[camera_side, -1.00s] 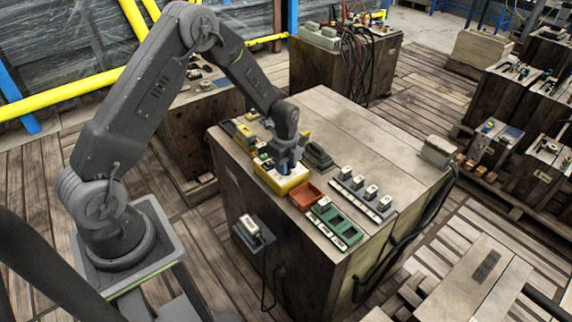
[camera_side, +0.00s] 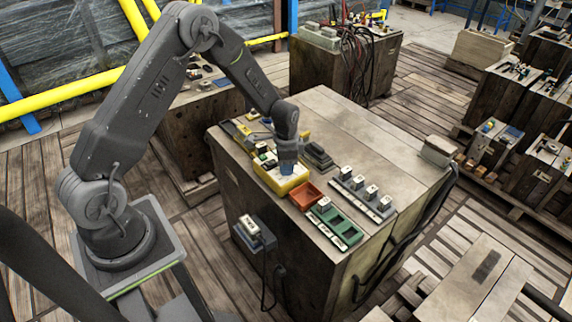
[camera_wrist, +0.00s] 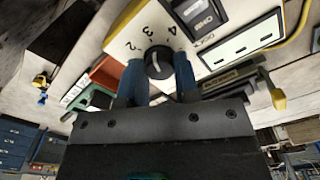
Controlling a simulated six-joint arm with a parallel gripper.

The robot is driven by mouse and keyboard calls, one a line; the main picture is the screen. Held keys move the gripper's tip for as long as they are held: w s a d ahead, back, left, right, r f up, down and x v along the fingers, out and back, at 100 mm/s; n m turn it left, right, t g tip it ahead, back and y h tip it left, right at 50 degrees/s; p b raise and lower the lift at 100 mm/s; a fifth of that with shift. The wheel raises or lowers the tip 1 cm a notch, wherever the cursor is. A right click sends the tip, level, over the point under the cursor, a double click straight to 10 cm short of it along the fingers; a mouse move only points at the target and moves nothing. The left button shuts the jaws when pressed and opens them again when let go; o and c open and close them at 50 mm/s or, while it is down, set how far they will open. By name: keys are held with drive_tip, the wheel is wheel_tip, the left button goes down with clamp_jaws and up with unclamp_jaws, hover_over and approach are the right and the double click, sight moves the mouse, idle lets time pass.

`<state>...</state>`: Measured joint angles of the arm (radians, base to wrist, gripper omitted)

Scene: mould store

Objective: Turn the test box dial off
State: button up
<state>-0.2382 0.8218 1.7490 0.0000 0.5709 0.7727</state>
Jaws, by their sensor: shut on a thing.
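The test box (camera_side: 284,183) is a yellow-edged box with a pale face on the large wooden crate in the side view. In the wrist view, its pale face (camera_wrist: 124,30) carries the figures 2, 3 and 4 around a dark round dial (camera_wrist: 158,62) with a light pointer line. Which mark the pointer meets is hard to tell. My gripper (camera_wrist: 160,74) has its blue fingers on either side of the dial knob, shut on it. In the side view my gripper (camera_side: 287,168) hides the dial.
An orange-red tray (camera_side: 306,196) stands right beside the test box, with a green tray (camera_side: 338,226) nearer the front edge. A grey strip with several white-topped switches (camera_side: 362,195) lies to the right. A dark grey block (camera_side: 318,156) sits close behind my gripper.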

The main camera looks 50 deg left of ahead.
drive_tip(key=n, duration=0.6)
drive_tip(key=shift+n, duration=0.3)
drive_tip(key=n, duration=1.1)
drive_tip(key=shift+n, duration=0.4)
drive_tip(key=n, duration=0.5)
drive_tip(key=shift+n, duration=0.3)
drive_tip(key=o, duration=0.9)
drive_tip(key=shift+o, duration=0.2)
wheel_tip(320, 180, up, 14)
